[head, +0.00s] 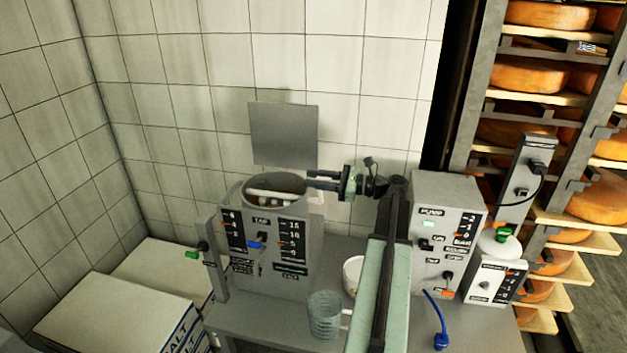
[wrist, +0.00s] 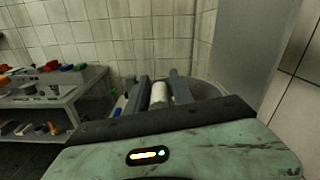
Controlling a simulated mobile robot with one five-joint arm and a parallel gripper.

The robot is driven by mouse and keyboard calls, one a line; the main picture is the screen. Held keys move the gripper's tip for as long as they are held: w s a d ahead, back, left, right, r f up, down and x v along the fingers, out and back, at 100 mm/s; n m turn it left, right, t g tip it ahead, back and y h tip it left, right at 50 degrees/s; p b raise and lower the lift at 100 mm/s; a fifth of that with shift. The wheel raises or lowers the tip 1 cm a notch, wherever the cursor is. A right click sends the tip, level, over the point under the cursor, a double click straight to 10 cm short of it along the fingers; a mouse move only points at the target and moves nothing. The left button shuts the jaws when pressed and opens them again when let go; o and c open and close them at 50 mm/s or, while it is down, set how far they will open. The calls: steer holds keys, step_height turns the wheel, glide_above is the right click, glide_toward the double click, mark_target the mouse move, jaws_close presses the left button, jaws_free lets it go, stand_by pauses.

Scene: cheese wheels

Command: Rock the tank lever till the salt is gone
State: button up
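The grey tank (head: 293,265) stands on the bench against the tiled wall, with a round open top and level marks on its front. Pale rod-like pieces (head: 270,194) show inside the opening; I cannot make out any salt. A blue tap handle (head: 256,245) is on its front, and a green-tipped lever (head: 193,255) is at its left side. My gripper (head: 310,180) is over the tank's right rim, its fingers pointing left. In the wrist view my gripper (wrist: 160,82) has its fingers apart, with a white cylinder (wrist: 158,95) showing beyond or between them; contact cannot be told.
A pump box (head: 444,225) with switches stands right of my arm, and a smaller control box (head: 490,282) beside it. A clear beaker (head: 324,315) and a white tub (head: 352,272) are near the tank. Salt sacks (head: 120,310) lie left. Cheese shelves (head: 570,215) stand right.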

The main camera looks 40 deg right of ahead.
jaws_close()
stand_by(1.2)
